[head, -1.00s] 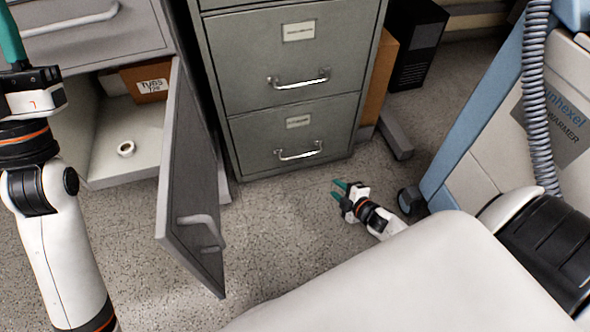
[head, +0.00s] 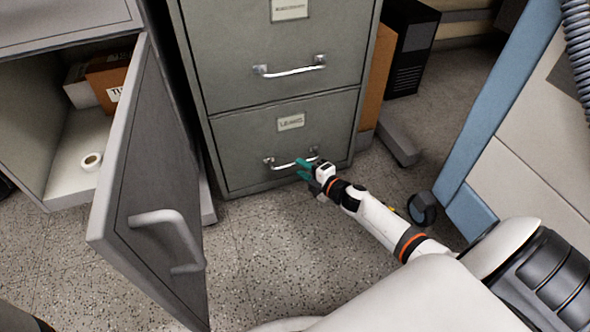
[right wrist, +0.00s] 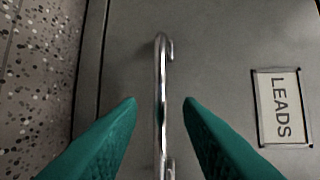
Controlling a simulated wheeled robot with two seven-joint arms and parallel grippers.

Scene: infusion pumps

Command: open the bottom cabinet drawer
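The bottom drawer (head: 240,150) of the grey filing cabinet is shut. Its label reads LEADS in the right wrist view (right wrist: 281,106). Its silver bar handle (head: 283,165) also shows in the right wrist view (right wrist: 161,85), running between my two green fingertips. My right gripper (head: 303,168) is open at the handle, with a gap on each side of the bar; its fingers (right wrist: 160,102) do not touch the bar. The fingers hide part of the handle in the head view. My left gripper is not in view.
An open grey cabinet door (head: 150,190) stands at the left, with a tape roll (head: 91,161) and a brown box (head: 108,80) inside that cabinet. A blue and white machine (head: 510,150) with a caster stands at the right. Speckled floor (head: 275,240) is clear before the drawer.

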